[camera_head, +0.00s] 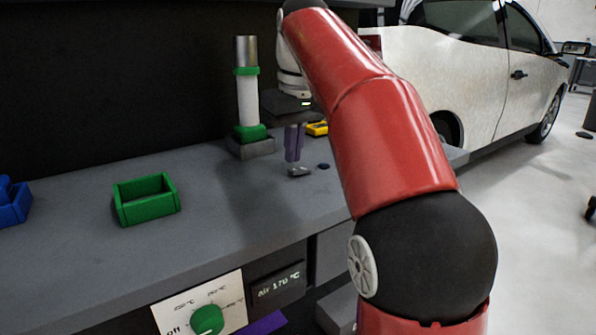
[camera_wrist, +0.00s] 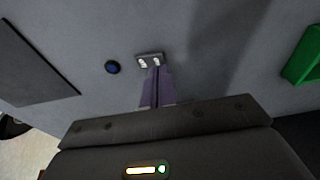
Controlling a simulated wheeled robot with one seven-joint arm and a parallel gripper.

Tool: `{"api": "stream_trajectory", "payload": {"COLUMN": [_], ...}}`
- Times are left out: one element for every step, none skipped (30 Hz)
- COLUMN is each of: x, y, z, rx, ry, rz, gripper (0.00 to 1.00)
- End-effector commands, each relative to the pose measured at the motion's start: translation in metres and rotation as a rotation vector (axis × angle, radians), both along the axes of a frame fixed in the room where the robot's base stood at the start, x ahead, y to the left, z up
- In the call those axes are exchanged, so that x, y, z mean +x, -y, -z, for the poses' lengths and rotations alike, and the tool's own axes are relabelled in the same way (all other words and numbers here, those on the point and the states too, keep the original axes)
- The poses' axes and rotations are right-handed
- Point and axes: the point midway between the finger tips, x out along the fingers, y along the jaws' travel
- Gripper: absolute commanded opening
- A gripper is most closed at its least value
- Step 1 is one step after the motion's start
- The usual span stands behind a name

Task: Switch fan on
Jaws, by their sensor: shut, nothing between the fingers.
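My gripper (camera_head: 293,158) has purple fingers that are shut and empty. They point down at the bench, close to a small grey metal piece (camera_head: 299,171) with bright spots on it; the wrist view shows this piece (camera_wrist: 149,59) right at the fingertips (camera_wrist: 154,70). I cannot tell whether they touch. A dark blue round button (camera_wrist: 112,67) lies beside the piece and also shows in the head view (camera_head: 323,166). A panel on the bench front has a green knob (camera_head: 207,320) with an "off" mark and temperature marks. I cannot tell which control is the fan's.
On the grey bench (camera_head: 225,230) stand a green open box (camera_head: 147,207), a blue box (camera_head: 12,205) and a white cylinder with green rings (camera_head: 248,100). A yellow item (camera_head: 317,128) lies behind my gripper. The bench's middle is clear.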

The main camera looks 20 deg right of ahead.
Motion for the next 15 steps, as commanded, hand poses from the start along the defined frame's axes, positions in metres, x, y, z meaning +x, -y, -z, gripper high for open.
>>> {"api": "stream_trajectory", "payload": {"x": [0.0000,-0.0001,0.0000,-0.0001,-0.0001,0.0000,0.0000,-0.0001,-0.0001,0.0000,-0.0001,-0.0001,-0.0001,0.0000,-0.0001], "y": [0.0000,0.0000,0.0000,0.0000,0.0000,0.0000,0.0000,0.0000,0.0000,0.0000,0.0000,0.0000,0.0000,0.0000,0.0000], "z": [0.0012,0.0016,0.0023,0.0028,0.0033,0.0038,0.0044,0.0048,0.0054,0.0059,0.0063,0.0069,0.0073,0.0078,0.0083], "rx": [0.000,0.000,0.000,0.000,0.000,0.000,0.000,0.000,0.000,0.000,0.000,0.000,0.000,0.000,0.000], "ry": [0.000,0.000,0.000,0.000,0.000,0.000,0.000,0.000,0.000,0.000,0.000,0.000,0.000,0.000,0.000], "rz": [0.000,0.000,0.000,0.000,0.000,0.000,0.000,0.000,0.000,0.000,0.000,0.000,0.000,0.000,0.000], "gripper": [0.00,0.00,0.00,0.00,0.00,0.00,0.00,0.00,0.00,0.00,0.00,0.00,0.00,0.00,0.00]}}
